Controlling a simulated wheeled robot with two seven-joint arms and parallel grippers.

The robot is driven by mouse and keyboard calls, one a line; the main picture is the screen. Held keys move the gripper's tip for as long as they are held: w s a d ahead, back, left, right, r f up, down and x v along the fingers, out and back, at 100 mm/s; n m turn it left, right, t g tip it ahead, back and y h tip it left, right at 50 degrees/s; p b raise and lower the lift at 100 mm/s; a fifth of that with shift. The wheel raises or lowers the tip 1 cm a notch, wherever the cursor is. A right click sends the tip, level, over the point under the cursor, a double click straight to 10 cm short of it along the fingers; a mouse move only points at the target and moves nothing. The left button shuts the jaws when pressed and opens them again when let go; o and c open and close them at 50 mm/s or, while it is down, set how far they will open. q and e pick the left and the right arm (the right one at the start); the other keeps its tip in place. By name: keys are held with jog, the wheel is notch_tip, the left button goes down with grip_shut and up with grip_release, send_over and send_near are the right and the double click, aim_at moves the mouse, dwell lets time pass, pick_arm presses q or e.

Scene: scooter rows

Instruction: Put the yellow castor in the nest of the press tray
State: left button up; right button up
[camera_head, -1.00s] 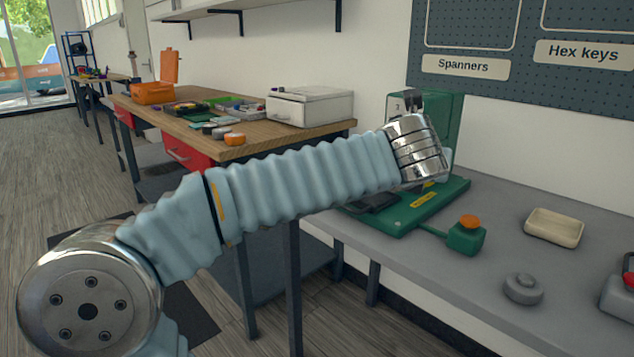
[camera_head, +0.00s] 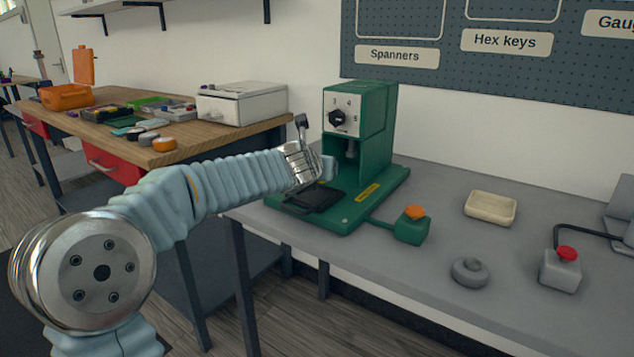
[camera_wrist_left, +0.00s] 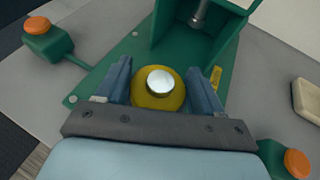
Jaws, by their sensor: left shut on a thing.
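The yellow castor (camera_wrist_left: 172,101), a yellow disc with a shiny metal ball on top, is between the two blue-grey fingers of my left gripper (camera_wrist_left: 160,86) in the left wrist view. The gripper is shut on it. In the head view my left gripper (camera_head: 328,168) is in front of the green press (camera_head: 375,130), and the castor cannot be made out. The dark press tray (camera_head: 318,197) lies at the front of the press base, below the gripper; its nest is not clear. The press ram (camera_wrist_left: 200,12) is beyond the castor. My right gripper is not in view.
A green box with an orange button (camera_head: 412,225) stands right of the press; the left wrist view shows two such boxes. A cream dish (camera_head: 490,208), a grey round part (camera_head: 469,271) and a red-button box (camera_head: 562,268) are on the grey bench (camera_head: 440,300). A wooden bench stands left.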

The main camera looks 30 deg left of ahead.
aim_at(318, 194)
pick_arm(q)
jog(key=f, duration=0.1)
jog(key=f+b, duration=0.2)
jog(key=f, duration=0.1)
jog(key=shift+w+a, duration=0.2)
jog(key=shift+w, duration=0.1)
jog(key=shift+f, duration=0.2)
jog(key=o, duration=1.1)
jog(key=shift+r, duration=0.2)
jog(key=shift+s+d+r, duration=0.1)
jog(key=shift+s+r, duration=0.05)
jog(key=shift+s, duration=0.15)
jog(key=v, duration=1.1)
jog(key=shift+s+p, duration=0.2)
jog(key=shift+p, duration=0.2)
